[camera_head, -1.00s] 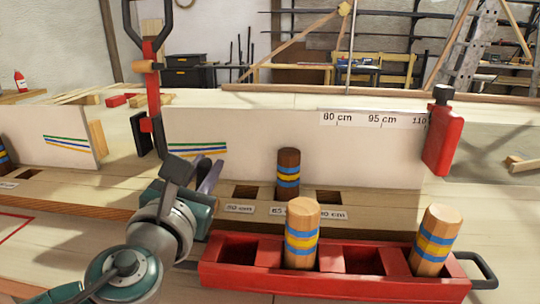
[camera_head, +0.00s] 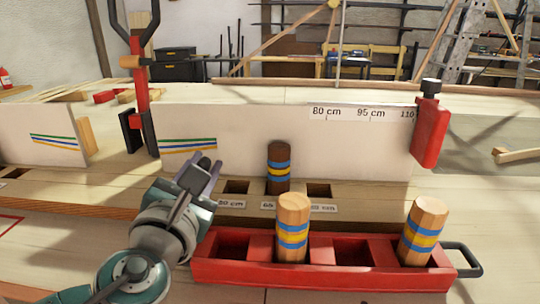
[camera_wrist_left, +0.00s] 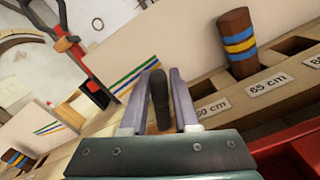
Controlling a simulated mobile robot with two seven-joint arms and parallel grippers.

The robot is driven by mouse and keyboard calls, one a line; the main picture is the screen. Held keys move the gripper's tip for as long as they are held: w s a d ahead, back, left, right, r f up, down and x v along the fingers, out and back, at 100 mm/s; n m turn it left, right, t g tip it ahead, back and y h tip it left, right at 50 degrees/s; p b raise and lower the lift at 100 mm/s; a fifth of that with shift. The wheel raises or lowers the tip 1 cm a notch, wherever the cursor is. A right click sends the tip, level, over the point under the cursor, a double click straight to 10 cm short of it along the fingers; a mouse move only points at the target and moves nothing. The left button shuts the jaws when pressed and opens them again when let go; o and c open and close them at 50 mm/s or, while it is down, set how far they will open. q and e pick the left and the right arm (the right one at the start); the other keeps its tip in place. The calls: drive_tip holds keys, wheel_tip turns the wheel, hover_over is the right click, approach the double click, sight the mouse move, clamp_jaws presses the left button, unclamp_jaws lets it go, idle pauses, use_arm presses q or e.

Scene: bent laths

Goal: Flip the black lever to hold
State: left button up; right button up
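My left gripper (camera_head: 206,170) is in front of the white board, left of the dark peg. In the left wrist view its two grey fingers (camera_wrist_left: 166,95) are apart. A black rounded bar, which looks like the black lever (camera_wrist_left: 158,105), stands between them, with a gap on the right side. I cannot tell whether the left finger touches it. In the head view only a dark tip shows at the fingers; the lever's base and any hold marking are hidden. My right gripper is not in view.
A dark banded peg (camera_head: 278,170) stands in the bench's row of labelled holes. A red tray (camera_head: 320,278) with two lighter pegs is in front. A red clamp (camera_head: 140,75) with a black forked top stands left; another red clamp (camera_head: 427,130) grips the board at right.

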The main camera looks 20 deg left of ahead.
use_arm(q)
drive_tip(key=o, duration=0.4)
drive_tip(key=shift+c, duration=0.2)
drive_tip(key=shift+s+d, duration=0.15)
drive_tip(key=shift+s, duration=0.35)
drive_tip(key=v, duration=0.9)
drive_tip(key=shift+p, duration=0.45)
